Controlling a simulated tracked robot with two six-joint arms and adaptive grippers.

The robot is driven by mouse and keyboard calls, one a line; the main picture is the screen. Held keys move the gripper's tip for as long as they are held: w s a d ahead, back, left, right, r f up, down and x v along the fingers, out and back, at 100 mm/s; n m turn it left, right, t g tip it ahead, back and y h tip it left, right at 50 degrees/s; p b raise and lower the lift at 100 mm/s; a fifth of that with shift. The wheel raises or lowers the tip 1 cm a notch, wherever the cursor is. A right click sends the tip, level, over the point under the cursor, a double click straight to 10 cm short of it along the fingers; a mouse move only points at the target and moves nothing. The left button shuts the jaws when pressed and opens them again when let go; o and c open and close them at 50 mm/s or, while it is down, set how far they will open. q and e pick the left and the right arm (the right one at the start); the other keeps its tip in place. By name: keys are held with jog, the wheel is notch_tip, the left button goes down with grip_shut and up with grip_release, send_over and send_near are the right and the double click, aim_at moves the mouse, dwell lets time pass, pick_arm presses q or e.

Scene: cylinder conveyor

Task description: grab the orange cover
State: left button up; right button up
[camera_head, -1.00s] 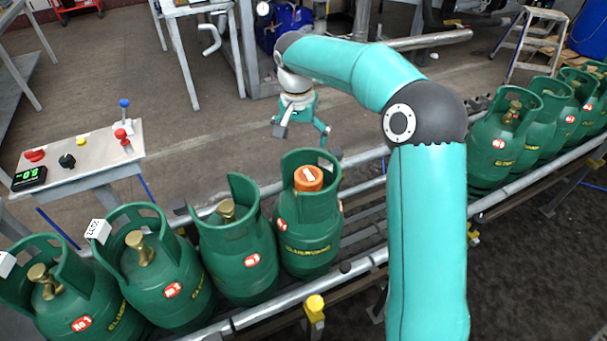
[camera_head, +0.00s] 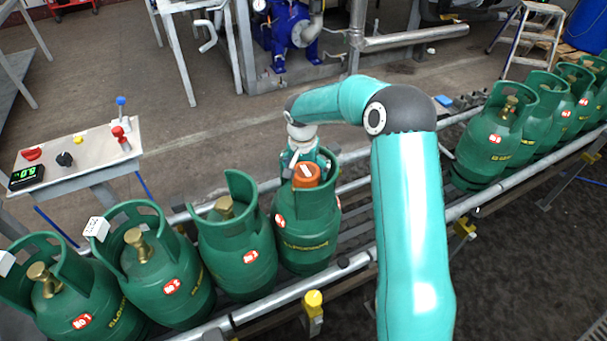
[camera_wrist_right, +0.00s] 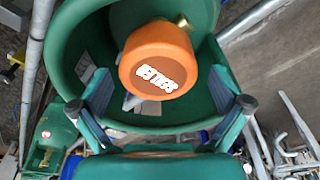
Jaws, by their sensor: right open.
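The orange cover (camera_head: 306,175) sits on top of a green gas cylinder (camera_head: 306,228) on the conveyor, inside its collar. In the right wrist view the cover (camera_wrist_right: 158,62) shows large, with a white label, inside the green collar (camera_wrist_right: 72,50). My right gripper (camera_head: 303,158) is just behind the cover at the collar of that cylinder, partly hidden by it. In the right wrist view its two fingers (camera_wrist_right: 160,112) are spread wide, and the cover lies ahead between them, apart from both. My left gripper is not in view.
Several green cylinders (camera_head: 233,245) stand on the conveyor to the left and more (camera_head: 487,140) to the right. A conveyor rail (camera_head: 345,265) runs in front. A control panel (camera_head: 75,155) with knobs stands at the left. The conveyor is bare just right of the covered cylinder.

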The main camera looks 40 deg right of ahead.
jog(key=shift+w+d+f, duration=0.1)
jog(key=shift+d+f, duration=0.05)
jog(key=shift+f, duration=0.75)
jog(key=shift+c, duration=0.2)
jog(key=c, duration=1)
jog(key=shift+o, duration=0.2)
jog(key=shift+r, duration=0.1)
